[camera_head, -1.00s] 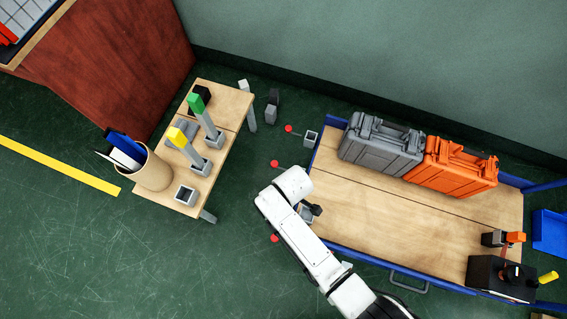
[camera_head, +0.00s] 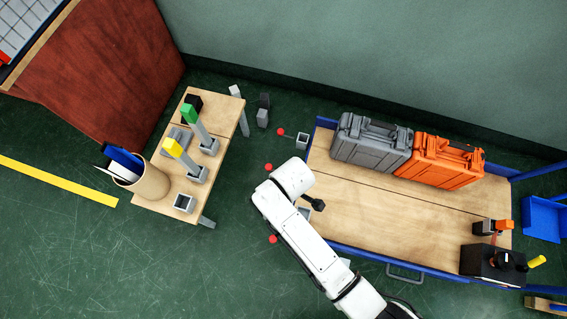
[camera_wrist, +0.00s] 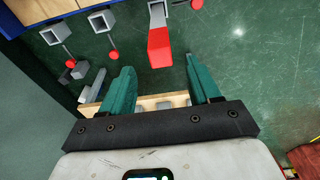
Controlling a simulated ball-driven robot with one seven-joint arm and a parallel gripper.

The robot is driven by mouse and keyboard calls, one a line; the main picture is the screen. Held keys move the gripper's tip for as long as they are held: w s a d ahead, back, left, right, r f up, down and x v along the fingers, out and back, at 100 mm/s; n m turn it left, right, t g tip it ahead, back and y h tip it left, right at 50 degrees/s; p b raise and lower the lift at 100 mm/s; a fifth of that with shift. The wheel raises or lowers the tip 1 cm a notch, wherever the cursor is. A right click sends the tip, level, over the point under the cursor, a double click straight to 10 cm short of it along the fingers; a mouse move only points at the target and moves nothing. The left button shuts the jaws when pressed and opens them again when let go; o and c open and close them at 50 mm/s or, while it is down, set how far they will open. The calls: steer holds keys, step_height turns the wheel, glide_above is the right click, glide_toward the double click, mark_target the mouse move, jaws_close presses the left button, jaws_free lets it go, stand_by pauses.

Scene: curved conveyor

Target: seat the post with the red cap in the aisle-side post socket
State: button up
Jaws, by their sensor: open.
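The red-capped post (camera_wrist: 160,46) shows at the top middle of the wrist view, its grey shaft running up out of the picture. My gripper (camera_wrist: 158,66) is open, its teal fingers on either side below the cap and nothing held. In the head view my arm hides the gripper and the post.
A side table (camera_head: 150,199) holds a green-capped post (camera_head: 189,113), a yellow-capped post (camera_head: 174,148) and an empty socket (camera_head: 184,203). The cart (camera_head: 375,215) carries a grey case (camera_head: 370,142) and an orange case (camera_head: 440,160). Red balls (camera_head: 268,167) stick out between them.

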steer(key=shift+s+d+r+p, duration=0.1)
steer(key=shift+d+r+p, duration=0.05)
steer(key=shift+r, duration=0.75)
steer(key=shift+d+r+p, duration=0.1)
steer(key=shift+r+p, duration=0.05)
steer(key=shift+r, duration=0.75)
steer(key=s+d+r+m, duration=0.4)
steer(key=d, duration=0.4)
steer(key=s+d+r+m+h, duration=0.1)
steer(key=s+d+r+m, duration=0.3)
steer(key=d, duration=0.5)
steer(key=s+d+r+m, duration=0.4)
steer(key=s+d+m, duration=0.1)
steer(key=d, duration=0.4)
steer(key=shift+s+m+h, duration=0.25)
steer(key=shift+m+h, duration=0.05)
steer(key=shift+m, duration=0.4)
